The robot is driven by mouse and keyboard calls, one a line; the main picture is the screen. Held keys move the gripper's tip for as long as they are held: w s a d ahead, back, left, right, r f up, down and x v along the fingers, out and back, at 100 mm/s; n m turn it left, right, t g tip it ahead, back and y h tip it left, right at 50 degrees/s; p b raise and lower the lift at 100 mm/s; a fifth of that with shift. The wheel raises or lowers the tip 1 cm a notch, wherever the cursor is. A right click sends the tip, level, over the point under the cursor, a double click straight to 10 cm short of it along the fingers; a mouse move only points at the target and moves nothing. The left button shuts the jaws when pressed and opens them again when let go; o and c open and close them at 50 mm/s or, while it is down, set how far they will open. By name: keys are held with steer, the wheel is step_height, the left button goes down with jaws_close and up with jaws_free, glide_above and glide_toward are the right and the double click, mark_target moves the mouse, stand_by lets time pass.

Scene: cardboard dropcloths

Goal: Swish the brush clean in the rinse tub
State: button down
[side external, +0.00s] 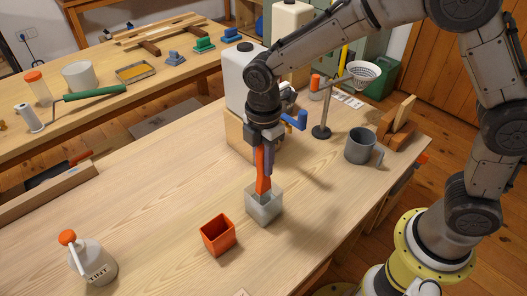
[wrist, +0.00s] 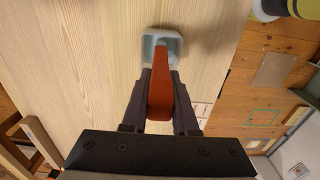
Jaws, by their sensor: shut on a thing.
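My gripper (side external: 264,160) is shut on an orange-handled brush (side external: 263,184), which hangs nearly upright, wide part down. A pale grey, squarish tub (side external: 264,209) stands on the table directly below it. In the side view, the brush's lower end reaches the tub's opening and its tip is hidden by the tub. In the wrist view, the orange brush (wrist: 160,85) lies between my two dark fingers, and the tub (wrist: 177,42) shows at its far end with a pale bluish inside. The bristles cannot be seen clearly.
An orange square cup (side external: 218,236) stands close in front-left of the tub. A tint jug (side external: 93,263) is at the front left. A grey mug (side external: 361,146), a metal stand (side external: 321,131) and a large white container (side external: 242,80) stand behind. The table's left middle is clear.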

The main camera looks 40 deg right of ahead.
steer(key=shift+f, duration=0.15)
steer(key=shift+w, duration=0.55)
stand_by(5.5)
steer(key=shift+s+r, duration=0.2)
steer(key=shift+r, duration=1.6)
steer(key=shift+s+r, duration=0.15)
steer(key=shift+r, duration=1.6)
steer(key=shift+s+r, duration=0.2)
steer(key=shift+r, duration=1.6)
